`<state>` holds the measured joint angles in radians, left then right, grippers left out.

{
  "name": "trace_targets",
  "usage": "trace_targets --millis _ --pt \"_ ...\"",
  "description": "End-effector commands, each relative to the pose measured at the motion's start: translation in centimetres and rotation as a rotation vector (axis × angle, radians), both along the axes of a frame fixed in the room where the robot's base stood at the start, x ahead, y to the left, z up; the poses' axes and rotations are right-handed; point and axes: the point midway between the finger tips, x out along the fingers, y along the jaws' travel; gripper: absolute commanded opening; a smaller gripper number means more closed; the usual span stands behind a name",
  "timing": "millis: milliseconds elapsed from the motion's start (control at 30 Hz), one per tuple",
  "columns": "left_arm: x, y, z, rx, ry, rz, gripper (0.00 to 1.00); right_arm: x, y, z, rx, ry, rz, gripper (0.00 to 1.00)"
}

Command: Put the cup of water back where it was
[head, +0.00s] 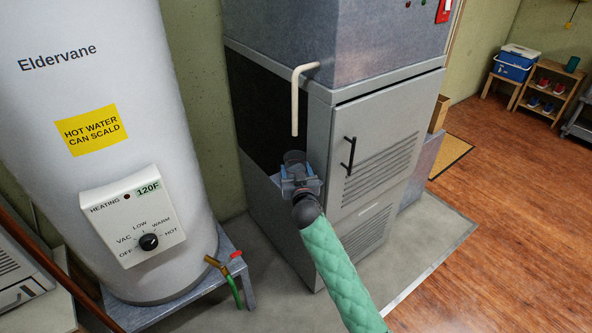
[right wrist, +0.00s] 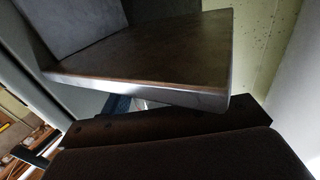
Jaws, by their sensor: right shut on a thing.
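I cannot make out a cup of water in either view. My right gripper (head: 293,160), on the arm with the green sleeve, is at the left front corner of the grey furnace (head: 375,150), below the open end of a pale bent pipe (head: 296,100). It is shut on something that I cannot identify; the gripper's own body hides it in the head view. In the right wrist view the dark gripper parts (right wrist: 160,135) fill the bottom, just below a dark ledge (right wrist: 150,65) with a metal edge. My left gripper is not in view.
A white water heater (head: 95,90) stands at the left on a metal stand (head: 246,280), with a drain valve and green hose (head: 234,287) in front. The furnace door has a black handle (head: 349,156). The wooden floor (head: 490,220) at the right is clear.

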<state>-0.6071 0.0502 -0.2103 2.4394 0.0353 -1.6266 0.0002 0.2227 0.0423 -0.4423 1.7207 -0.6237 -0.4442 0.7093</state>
Motion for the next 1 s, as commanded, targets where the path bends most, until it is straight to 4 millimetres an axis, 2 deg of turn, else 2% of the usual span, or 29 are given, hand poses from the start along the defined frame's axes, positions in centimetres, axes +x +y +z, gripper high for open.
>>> trace_targets --millis 367,400,467,500,867,1000 --pt "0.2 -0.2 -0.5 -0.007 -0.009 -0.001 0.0 0.0 0.0 -0.3 0.001 0.0 0.0 0.34" --pt "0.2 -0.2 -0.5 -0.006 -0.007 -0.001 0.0 0.0 0.0 -0.2 0.001 0.0 0.0 0.7" --pt "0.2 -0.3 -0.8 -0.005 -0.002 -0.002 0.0 0.0 0.0 -0.2 0.001 0.0 0.0 0.82" --pt "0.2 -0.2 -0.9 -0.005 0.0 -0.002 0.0 0.0 0.0 -0.2 0.001 0.0 0.0 0.84" --pt "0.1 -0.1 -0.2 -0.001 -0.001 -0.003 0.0 0.0 0.0 0.3 0.0 -0.001 0.0 0.84" --pt "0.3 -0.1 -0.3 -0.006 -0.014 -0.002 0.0 -1.7 -0.3 -0.2 0.003 0.001 0.001 0.84"
